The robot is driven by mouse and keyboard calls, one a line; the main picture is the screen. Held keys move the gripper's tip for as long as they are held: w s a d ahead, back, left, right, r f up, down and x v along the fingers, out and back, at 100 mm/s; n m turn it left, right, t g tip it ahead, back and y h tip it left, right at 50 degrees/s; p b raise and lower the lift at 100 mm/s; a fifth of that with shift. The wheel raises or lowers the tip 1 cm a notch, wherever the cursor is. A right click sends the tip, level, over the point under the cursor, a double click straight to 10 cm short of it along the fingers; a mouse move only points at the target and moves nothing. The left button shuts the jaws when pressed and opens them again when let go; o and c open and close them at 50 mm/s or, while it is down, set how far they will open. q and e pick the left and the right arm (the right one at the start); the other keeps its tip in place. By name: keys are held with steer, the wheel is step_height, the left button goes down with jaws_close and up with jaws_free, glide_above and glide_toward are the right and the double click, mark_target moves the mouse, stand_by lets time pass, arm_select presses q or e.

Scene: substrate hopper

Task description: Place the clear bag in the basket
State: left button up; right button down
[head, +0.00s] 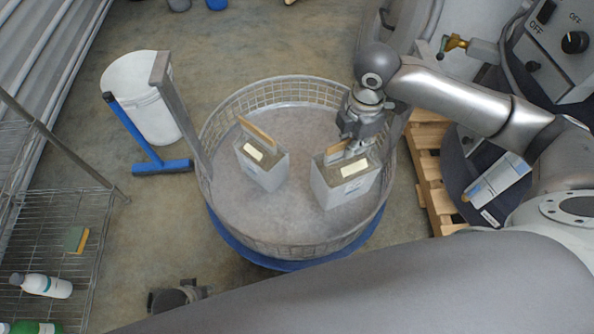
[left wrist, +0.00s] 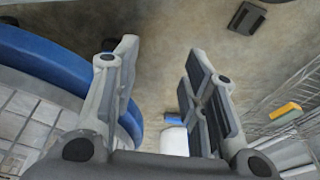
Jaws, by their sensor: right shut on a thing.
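The round wire basket (head: 222,228) stands on a blue base and holds two grey, box-shaped packs with pale labels. My right gripper (head: 351,148) is shut on the top of the right pack (head: 345,187), which is inside the basket; I cannot tell whether it touches the floor. The left pack (head: 262,167) stands apart from it, untouched. Neither pack looks plainly clear, so I cannot tell which is the clear bag. My left gripper (head: 175,298) is outside the basket at the lower left. In the left wrist view its fingers (left wrist: 160,95) are apart and empty.
A white bucket (head: 143,105) and a blue-headed tool (head: 160,166) stand left of the basket. A wire shelf (head: 75,215) with bottles and a sponge is further left. A wooden pallet (head: 432,190) and a blue-white pack (head: 497,185) lie right.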

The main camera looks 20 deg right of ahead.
steer(key=shift+w+d+f, duration=0.1)
steer(key=shift+w+f, duration=0.15)
steer(key=shift+w, duration=0.25)
arm_select(q)
step_height(320, 180, up, 16)
steer(key=t+b, duration=0.1)
steer(key=b, duration=0.4)
steer(key=shift+a+r+b, duration=0.15)
steer(key=shift+r+b, duration=0.1)
steer(key=shift+b, duration=0.15)
arm_select(e)
steer(key=w+d+f, duration=0.2)
steer(key=w+f, duration=1)
steer(key=w, duration=0.1)
steer(key=shift+f, duration=0.25)
steer(key=c, duration=2)
jaws_free()
steer(key=shift+s+f, duration=0.1)
steer(key=shift+f, duration=0.1)
steer(key=o, duration=0.5)
steer(key=shift+c, duration=0.2)
